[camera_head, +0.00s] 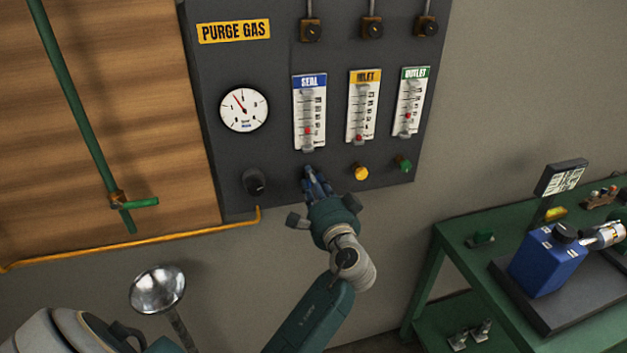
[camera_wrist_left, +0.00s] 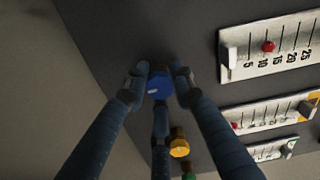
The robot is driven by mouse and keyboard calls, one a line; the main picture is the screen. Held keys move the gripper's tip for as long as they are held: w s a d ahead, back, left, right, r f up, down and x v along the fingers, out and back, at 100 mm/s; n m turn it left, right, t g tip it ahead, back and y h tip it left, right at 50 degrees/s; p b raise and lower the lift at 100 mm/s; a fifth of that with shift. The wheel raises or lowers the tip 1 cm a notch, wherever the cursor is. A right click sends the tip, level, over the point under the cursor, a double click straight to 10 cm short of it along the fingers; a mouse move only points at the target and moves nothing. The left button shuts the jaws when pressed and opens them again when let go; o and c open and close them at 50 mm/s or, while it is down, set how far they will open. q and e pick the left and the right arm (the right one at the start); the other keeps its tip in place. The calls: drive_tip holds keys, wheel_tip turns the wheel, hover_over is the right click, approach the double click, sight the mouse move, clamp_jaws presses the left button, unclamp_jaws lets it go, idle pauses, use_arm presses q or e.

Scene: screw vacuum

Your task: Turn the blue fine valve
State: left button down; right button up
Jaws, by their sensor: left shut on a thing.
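The blue fine valve (camera_wrist_left: 158,88) is a small blue knob on the dark panel, under the SEAL flow tube (camera_head: 309,112). My left gripper (camera_head: 315,178) reaches up to it from below and covers most of it in the head view. In the left wrist view the fingers of my left gripper (camera_wrist_left: 159,80) are shut on the blue knob, with a fingertip on each side and another finger below it. The red float in the SEAL tube sits low on its scale. My right gripper is not in view.
A yellow knob (camera_head: 361,172) and a green knob (camera_head: 403,164) sit to the right on the same panel. A black knob (camera_head: 254,182) and a round gauge (camera_head: 244,109) are on the left. A green table (camera_head: 462,236) holds a blue container (camera_head: 547,258) at the right.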

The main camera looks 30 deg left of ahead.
use_arm(q)
drive_tip(key=shift+f, duration=0.2)
drive_tip(key=c, duration=1.4)
unclamp_jaws()
drive_tip(key=shift+r, duration=0.1)
drive_tip(key=shift+c, duration=0.2)
drive_tip(key=v, duration=1.2)
drive_tip(key=shift+s, duration=0.1)
